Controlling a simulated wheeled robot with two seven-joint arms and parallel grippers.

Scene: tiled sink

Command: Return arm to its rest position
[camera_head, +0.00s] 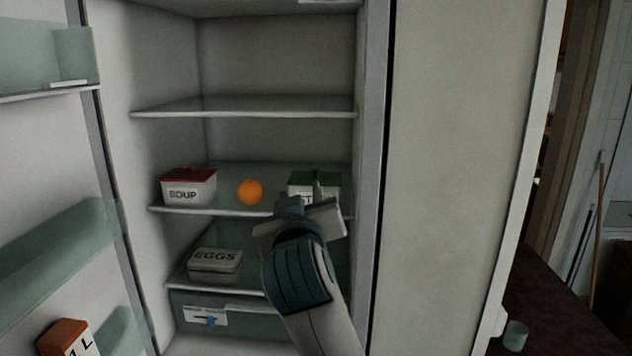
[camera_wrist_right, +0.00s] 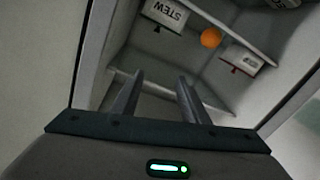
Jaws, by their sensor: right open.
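My right gripper (camera_head: 305,196) is raised in front of the open fridge, near the shelf with the food tubs. In the right wrist view its two fingers (camera_wrist_right: 158,95) stand apart with nothing between them. A white tub with a green lid (camera_head: 318,180) is just behind the gripper and partly hidden by it. The right wrist view shows that its label reads STEW (camera_wrist_right: 164,14). I cannot tell from the head view how far the fingers are from the tub. My left gripper is not in view.
An orange (camera_head: 250,192) and a red-lidded SOUP tub (camera_head: 189,188) share the stew's shelf (camera_head: 235,209). An EGGS box (camera_head: 214,261) is on the shelf below. The upper shelf (camera_head: 245,113) is empty. Fridge doors (camera_head: 455,150) stand at both sides; the left has bins and a carton (camera_head: 68,337).

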